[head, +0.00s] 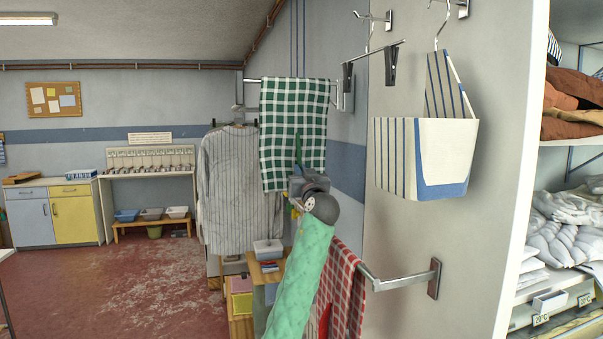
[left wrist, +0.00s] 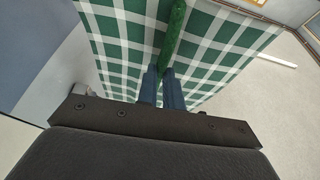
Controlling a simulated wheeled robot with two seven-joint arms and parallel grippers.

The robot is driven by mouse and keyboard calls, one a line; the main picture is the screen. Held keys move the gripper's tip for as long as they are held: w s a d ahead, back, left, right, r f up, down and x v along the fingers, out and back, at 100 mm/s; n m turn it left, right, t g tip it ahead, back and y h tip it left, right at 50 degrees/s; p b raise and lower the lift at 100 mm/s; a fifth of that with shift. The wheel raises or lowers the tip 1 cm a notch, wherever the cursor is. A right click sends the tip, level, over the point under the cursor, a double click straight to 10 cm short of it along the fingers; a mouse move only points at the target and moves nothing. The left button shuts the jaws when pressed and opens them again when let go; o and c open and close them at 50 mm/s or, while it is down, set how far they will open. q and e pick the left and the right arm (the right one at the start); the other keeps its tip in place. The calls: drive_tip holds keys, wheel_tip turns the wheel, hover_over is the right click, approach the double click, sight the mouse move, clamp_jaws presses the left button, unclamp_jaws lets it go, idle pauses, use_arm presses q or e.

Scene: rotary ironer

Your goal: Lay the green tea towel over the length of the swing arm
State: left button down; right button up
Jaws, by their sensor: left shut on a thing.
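The green and white checked tea towel (head: 290,115) hangs from a thin metal swing arm (head: 252,80) high on the wall, its top edge along the bar. Whether a back layer hangs behind the bar is hidden. My left gripper (head: 298,165) is in front of the towel's lower right part, well below the bar. My right gripper is not in view.
A red checked towel (head: 343,290) hangs on a lower metal arm (head: 400,281) near my left arm. A striped shirt (head: 235,185) hangs behind on the left. A striped bag (head: 425,150) and clips (head: 390,66) hang at right. Shelves of laundry (head: 570,230) stand far right.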

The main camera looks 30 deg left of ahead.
use_arm(q)
drive_tip(key=shift+f+b, duration=0.3)
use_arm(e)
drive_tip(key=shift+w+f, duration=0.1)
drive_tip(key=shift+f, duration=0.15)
use_arm(q)
drive_tip(key=c, duration=1.5)
unclamp_jaws()
drive_tip(key=shift+o, duration=0.2)
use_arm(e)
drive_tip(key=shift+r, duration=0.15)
